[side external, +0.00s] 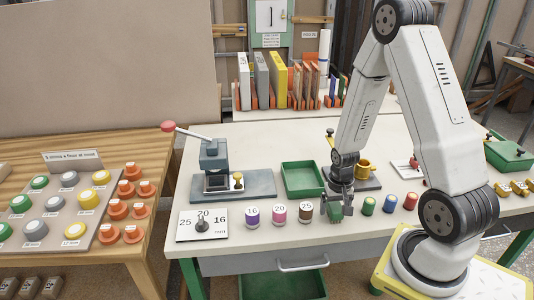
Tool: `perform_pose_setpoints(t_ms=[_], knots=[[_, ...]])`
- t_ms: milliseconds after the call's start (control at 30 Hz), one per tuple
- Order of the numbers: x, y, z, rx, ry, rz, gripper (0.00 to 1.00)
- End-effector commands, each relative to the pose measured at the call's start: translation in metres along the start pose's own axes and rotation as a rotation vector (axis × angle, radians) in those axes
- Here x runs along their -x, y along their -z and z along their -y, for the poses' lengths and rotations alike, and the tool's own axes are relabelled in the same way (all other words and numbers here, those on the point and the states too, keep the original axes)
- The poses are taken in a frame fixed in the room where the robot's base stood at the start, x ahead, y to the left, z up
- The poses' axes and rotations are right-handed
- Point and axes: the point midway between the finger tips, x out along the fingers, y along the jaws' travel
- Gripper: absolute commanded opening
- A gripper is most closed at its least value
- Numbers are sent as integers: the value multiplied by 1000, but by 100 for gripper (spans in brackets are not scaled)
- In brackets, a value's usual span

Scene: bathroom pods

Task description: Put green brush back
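My gripper (337,208) points down at the front of the white bench, its fingers on either side of a small green block-like piece (336,212). I cannot tell whether the fingers press on it or whether it touches the bench. No shape here is clearly a brush. A short green cylinder (369,205) stands just right of the gripper, then a blue one (390,203) and a red one (410,202). Left of the gripper stand cylinders marked 25 (305,212), 20 (279,214) and 16 (252,216).
An empty-looking green tray (302,178) lies behind the gripper. A yellow mug-like piece (362,170) stands behind it, partly by my arm. A lever press (213,166) and a numbered plate (202,225) are left. A wooden table (150,165) holds coloured discs.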

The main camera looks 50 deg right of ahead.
Motion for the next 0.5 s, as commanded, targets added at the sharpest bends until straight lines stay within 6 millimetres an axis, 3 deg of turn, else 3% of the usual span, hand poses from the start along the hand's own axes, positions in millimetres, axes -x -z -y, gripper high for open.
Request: perform_pose_setpoints(t_ms=[500], knots=[[7,0,0,0,0,-1,90]])
